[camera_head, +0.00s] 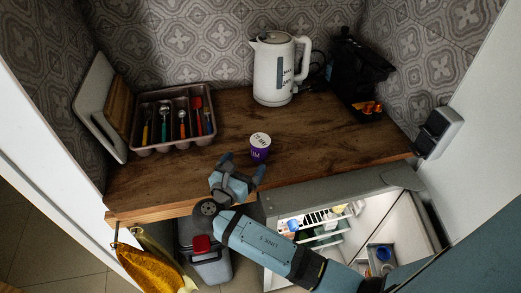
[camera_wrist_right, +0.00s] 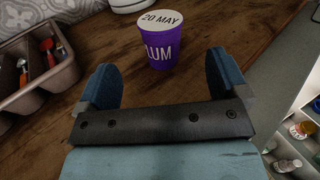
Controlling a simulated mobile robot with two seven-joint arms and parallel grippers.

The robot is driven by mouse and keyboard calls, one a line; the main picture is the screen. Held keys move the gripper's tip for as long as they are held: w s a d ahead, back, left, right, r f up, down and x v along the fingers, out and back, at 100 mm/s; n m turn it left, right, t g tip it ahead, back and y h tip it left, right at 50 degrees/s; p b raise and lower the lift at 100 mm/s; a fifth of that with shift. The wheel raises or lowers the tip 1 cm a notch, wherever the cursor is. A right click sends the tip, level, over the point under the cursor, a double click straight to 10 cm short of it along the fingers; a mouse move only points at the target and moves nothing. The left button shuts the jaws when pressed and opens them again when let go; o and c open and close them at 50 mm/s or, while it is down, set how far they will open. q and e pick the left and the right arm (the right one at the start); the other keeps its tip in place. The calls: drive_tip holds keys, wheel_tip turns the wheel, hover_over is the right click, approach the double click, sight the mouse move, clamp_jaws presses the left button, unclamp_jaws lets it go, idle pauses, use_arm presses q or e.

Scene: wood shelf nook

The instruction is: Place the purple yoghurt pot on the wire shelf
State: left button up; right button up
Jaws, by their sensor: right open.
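The purple yoghurt pot (camera_head: 260,152) stands upright on the wooden shelf, with a white lid. It also shows in the right wrist view (camera_wrist_right: 159,50), with "20 MAY" on the lid and "LUM" on its side. My right gripper (camera_head: 242,165) is open, just in front of the pot. In the right wrist view its two blue fingers (camera_wrist_right: 162,80) are spread apart, with the pot beyond them and roughly centred between them. A white wire shelf (camera_head: 318,218) shows inside the open fridge below the wooden top. My left gripper is not in view.
A cutlery tray (camera_head: 172,148) stands left of the pot. A white kettle (camera_head: 273,70) and a black coffee machine (camera_head: 356,75) stand behind. The fridge holds several items. A yellow cloth (camera_head: 150,262) and a grey bin (camera_head: 208,268) are below the front edge.

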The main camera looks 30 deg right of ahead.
sight(261, 144)
drive_tip(key=b+x, duration=0.1)
drive_tip(key=x, duration=0.3)
drive_tip(key=shift+w+d+f+b, duration=0.1)
drive_tip(key=shift+f+b, duration=0.05)
drive_tip(key=shift+b, duration=0.15)
drive_tip(key=shift+w+d, duration=0.1)
drive_tip(key=shift+d, duration=0.05)
drive_tip(key=shift+w+d, duration=0.1)
drive_tip(key=shift+d, duration=0.05)
drive_tip(key=b+x, duration=0.2)
drive_tip(key=f+b+x, duration=0.1)
drive_tip(key=b+x, duration=0.1)
drive_tip(key=shift+b, duration=0.3)
drive_tip(key=shift+w+d+r, duration=0.2)
drive_tip(key=shift+d+r, duration=0.05)
drive_tip(key=shift+d, duration=0.2)
drive_tip(key=shift+c, duration=0.8)
drive_tip(key=c, duration=0.9)
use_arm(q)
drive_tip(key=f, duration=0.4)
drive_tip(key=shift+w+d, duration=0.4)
use_arm(e)
drive_tip(key=shift+c, duration=0.3)
